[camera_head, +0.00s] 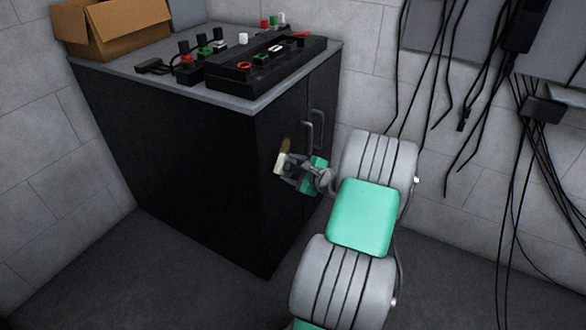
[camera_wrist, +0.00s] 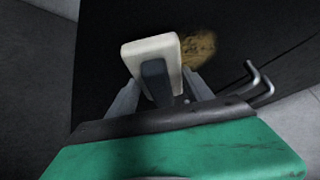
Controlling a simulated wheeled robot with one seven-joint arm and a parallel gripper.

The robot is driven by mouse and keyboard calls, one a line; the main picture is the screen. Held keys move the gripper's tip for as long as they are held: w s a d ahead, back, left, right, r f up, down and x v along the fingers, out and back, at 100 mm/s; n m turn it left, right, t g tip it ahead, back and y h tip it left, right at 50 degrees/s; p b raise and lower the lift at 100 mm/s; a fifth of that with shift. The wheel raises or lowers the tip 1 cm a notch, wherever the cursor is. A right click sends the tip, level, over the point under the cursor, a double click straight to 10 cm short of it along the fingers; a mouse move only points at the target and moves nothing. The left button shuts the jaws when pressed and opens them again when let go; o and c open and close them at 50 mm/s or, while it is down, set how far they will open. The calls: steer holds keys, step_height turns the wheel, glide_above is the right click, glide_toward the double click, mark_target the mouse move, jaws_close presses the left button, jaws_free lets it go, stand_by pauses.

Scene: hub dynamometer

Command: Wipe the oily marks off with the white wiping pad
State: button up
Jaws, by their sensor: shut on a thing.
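My gripper (camera_wrist: 160,90) is shut on the white wiping pad (camera_wrist: 150,50), which has a dark grip block on its back. In the head view the pad (camera_head: 281,163) is at the black cabinet's front face, left of the door handles. A brownish-yellow oily mark (camera_wrist: 199,47) shows on the cabinet face just right of the pad in the wrist view. The mark also shows in the head view (camera_head: 286,145), just above the pad. I cannot tell whether the pad touches the cabinet face. Any part of the mark behind the pad is hidden.
The black cabinet (camera_head: 170,150) has metal door handles (camera_head: 314,130) close to the right of my gripper. Its grey top bears a black tray (camera_head: 265,65), several small coloured items and a cardboard box (camera_head: 115,25). Black cables (camera_head: 510,190) hang on the right wall.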

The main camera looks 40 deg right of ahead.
steer(key=shift+w+a, duration=0.2)
steer(key=shift+w, duration=0.4)
